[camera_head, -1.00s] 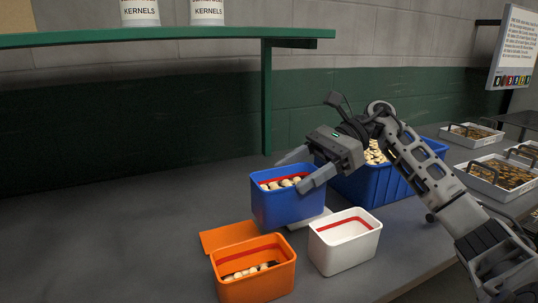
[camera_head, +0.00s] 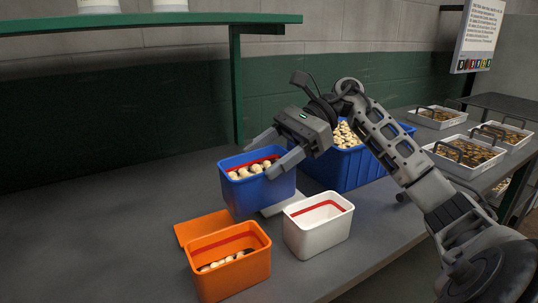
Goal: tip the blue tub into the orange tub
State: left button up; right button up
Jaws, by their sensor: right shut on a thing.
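The blue tub (camera_head: 248,196) is behind the orange tub and holds several pale round pieces, with a red band inside its wall. My right gripper (camera_head: 260,162) is shut on its rim at the right, one finger on the far side and one on the near side. The tub looks about upright; I cannot tell whether its base is clear of the table. The orange tub (camera_head: 236,279) stands in front with some pale and dark pieces low inside. My left gripper is out of view.
A white tub (camera_head: 318,238) stands just right of the orange tub. An orange flat piece (camera_head: 200,226) lies behind the orange tub. A large blue bin (camera_head: 352,170) of pale pieces is behind my right gripper. White trays (camera_head: 465,160) are at right. A green shelf (camera_head: 150,21) hangs over the back. The left tabletop is clear.

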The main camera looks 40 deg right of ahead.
aim_at(261, 191)
jog(key=shift+s+a+r+n+t+h, duration=0.15)
jog(key=shift+s+a+r+n+h, duration=0.1)
jog(key=shift+s+a+r+h, duration=0.25)
jog(key=shift+s+a+r+n+t+h, duration=0.15)
jog(key=shift+a+r+n+h, duration=0.15)
jog(key=shift+a+h, duration=0.25)
dwell(1.0)
jog(key=shift+s+a+r+n+t+h+p, duration=0.2)
jog(key=shift+s+a+r+n+h+p, duration=0.1)
jog(key=shift+a+h, duration=0.15)
jog(key=shift+s+a+r+n+t+h+p, duration=0.15)
jog(key=shift+a+r+n+t+h+p, duration=0.15)
jog(key=shift+h, duration=0.2)
dwell(0.6)
jog(key=shift+s+a+r+n+t+h+p, duration=0.1)
jog(key=shift+s+a+n+t+h+p, duration=0.15)
jog(key=shift+h, duration=0.3)
jog(key=shift+s+a+n+t+h+p, duration=0.1)
jog(key=shift+a+n+t+h+p, duration=0.15)
jog(key=shift+h, duration=0.3)
jog(key=shift+s+a+f+n+t+h+p, duration=0.15)
jog(key=shift+s+a+n+t+h, duration=0.1)
jog(key=shift+a+h, duration=0.15)
jog(key=shift+s+a+f+n+t+h+p, duration=0.1)
jog(key=shift+a+n+t+h+p, duration=0.15)
jog(key=shift+h, duration=0.25)
dwell(0.6)
